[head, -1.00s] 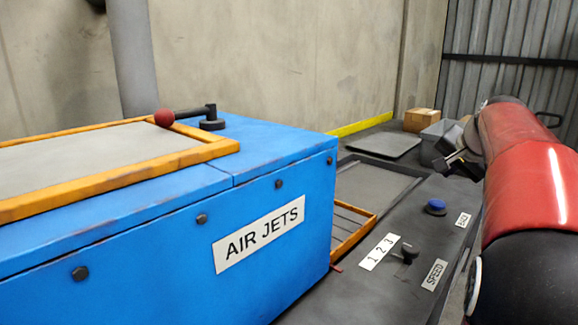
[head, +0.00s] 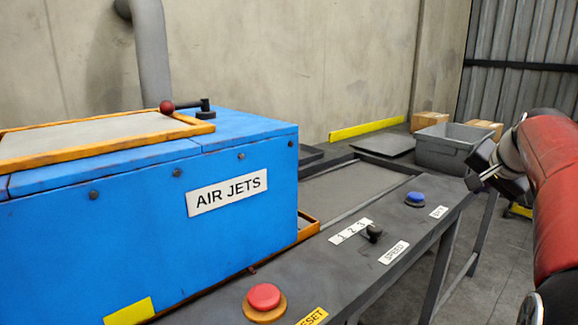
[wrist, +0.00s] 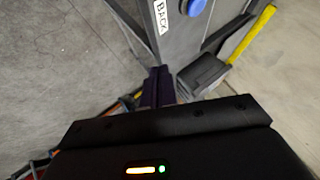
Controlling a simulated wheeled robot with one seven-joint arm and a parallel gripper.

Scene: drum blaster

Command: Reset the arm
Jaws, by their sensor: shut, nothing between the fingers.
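My arm, red with a dark wrist, reaches in from the right edge of the head view. My gripper (head: 481,181) is at its end, beyond the right edge of the machine's table and in front of a grey bin. It is shut with nothing held.
The blue AIR JETS box (head: 150,220) stands at the left. A red button (head: 264,297) and a speed lever (head: 374,232) are on the table front. A grey bin (head: 440,150) and cardboard boxes (head: 430,120) stand behind. Open floor (head: 475,270) lies right of the table.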

